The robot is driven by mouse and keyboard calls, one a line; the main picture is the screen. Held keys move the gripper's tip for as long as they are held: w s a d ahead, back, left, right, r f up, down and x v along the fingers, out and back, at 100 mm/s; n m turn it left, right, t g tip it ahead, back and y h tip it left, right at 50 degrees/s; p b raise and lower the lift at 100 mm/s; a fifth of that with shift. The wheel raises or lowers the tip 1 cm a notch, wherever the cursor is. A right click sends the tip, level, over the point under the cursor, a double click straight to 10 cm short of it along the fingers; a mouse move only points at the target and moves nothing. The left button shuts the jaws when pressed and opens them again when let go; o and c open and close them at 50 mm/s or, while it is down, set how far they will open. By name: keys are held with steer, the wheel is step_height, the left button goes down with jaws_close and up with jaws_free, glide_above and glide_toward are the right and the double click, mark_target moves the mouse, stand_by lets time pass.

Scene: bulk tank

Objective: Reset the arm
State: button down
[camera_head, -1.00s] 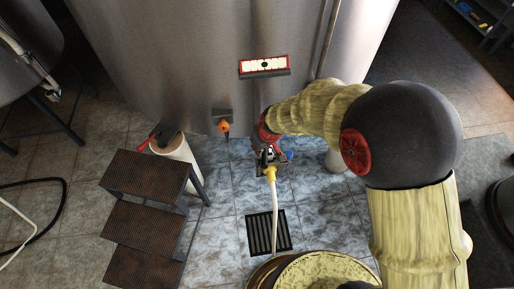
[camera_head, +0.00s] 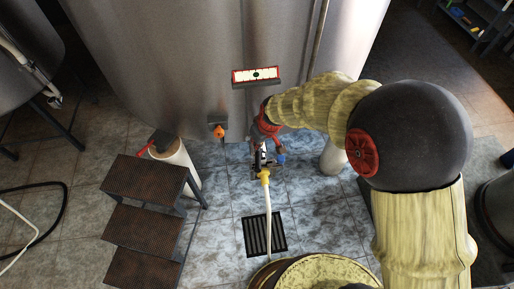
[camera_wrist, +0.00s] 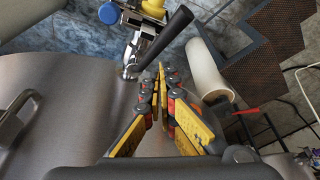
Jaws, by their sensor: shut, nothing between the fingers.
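My gripper (camera_wrist: 164,88) is shut and empty in the wrist view, its yellow-and-black fingers close together. A metal valve (camera_wrist: 140,45) with a black lever handle (camera_wrist: 166,38) lies just beyond the fingertips. The lever's lower end appears near the tips; I cannot tell whether they touch. In the head view my arm reaches left from the right side, bent at a large dark joint, with its red wrist in front of the tank (camera_head: 185,55). The fingers are mostly hidden there. Below the wrist, a yellow fitting (camera_head: 264,177) joins a pale hose (camera_head: 268,215) near a blue part (camera_head: 280,159).
Brown steps (camera_head: 140,220) and a white cylinder (camera_head: 178,160) stand left of the hose. A red-framed panel (camera_head: 256,76) and an orange knob (camera_head: 218,131) are on the tank.

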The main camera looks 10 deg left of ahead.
steer(key=shift+w+p+v, duration=0.25)
steer(key=shift+p+v, duration=0.05)
steer(key=shift+v, duration=0.8)
steer(key=shift+d, duration=0.1)
steer(key=s+d+r+m+g+h, duration=0.1)
steer(key=s+d+m+g, duration=0.1)
steer(key=s+d, duration=0.45)
steer(key=s+d+r+m+t, duration=0.1)
steer(key=s+d+r+m, duration=0.1)
steer(key=s+d+r, duration=0.3)
steer(key=s+d+r+m+t+h, duration=0.1)
steer(key=s+d+r+m+t, duration=0.1)
steer(key=s+d+r, duration=0.3)
steer(key=s+d+r+m+t, duration=0.2)
steer(key=s+d+r, duration=0.3)
steer(key=d+r, duration=0.7)
step_height(320, 180, up, 3)
steer(key=shift+r+m+h, duration=0.1)
steer(key=shift+m+h, duration=0.2)
steer(key=shift+m, duration=0.2)
